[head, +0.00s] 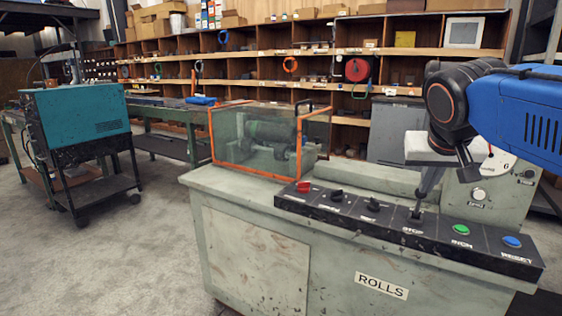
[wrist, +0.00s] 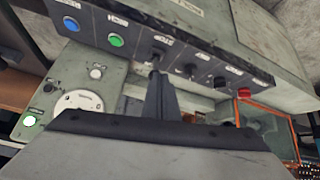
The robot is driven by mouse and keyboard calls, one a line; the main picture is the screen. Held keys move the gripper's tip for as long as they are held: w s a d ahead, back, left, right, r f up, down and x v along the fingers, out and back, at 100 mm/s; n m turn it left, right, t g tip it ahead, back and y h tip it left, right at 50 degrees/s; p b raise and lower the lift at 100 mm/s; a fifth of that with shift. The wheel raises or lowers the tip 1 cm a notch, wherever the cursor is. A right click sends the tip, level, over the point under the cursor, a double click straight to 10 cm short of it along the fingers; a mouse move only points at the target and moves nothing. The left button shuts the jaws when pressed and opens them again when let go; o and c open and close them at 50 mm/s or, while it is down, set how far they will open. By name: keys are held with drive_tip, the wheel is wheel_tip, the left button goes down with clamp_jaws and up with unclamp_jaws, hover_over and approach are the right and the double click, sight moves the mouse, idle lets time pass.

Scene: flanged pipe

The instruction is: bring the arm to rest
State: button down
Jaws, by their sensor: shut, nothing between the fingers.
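My arm (head: 520,110) is blue and black and reaches in from the right. My gripper (head: 417,210) is shut and empty, pointing down with its tips at the control marked STOP on the black control panel (head: 350,214). In the wrist view the gripper (wrist: 156,66) also shows shut, its tips over that same control. The tips hide most of the STOP control, and I cannot tell whether they touch it.
The panel also carries a red control (head: 304,186), black knobs (head: 336,194), a green button (head: 461,230) and a blue button (head: 512,241). An orange-framed clear guard (head: 240,142) stands on the machine (head: 250,250) marked ROLLS. A teal unit (head: 78,118) stands left; floor between is clear.

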drive_tip(key=s+a+f+n+g+y, duration=0.1)
drive_tip(key=s+a+f, duration=0.1)
drive_tip(key=s+f, duration=0.5)
drive_tip(key=s+a+f+n+g+y, duration=0.1)
drive_tip(key=s+f, duration=0.7)
drive_tip(key=f, duration=0.8)
drive_tip(key=shift+s+a+n+y, duration=0.2)
drive_tip(key=shift+a+n+y, duration=0.5)
drive_tip(key=shift+a, duration=0.5)
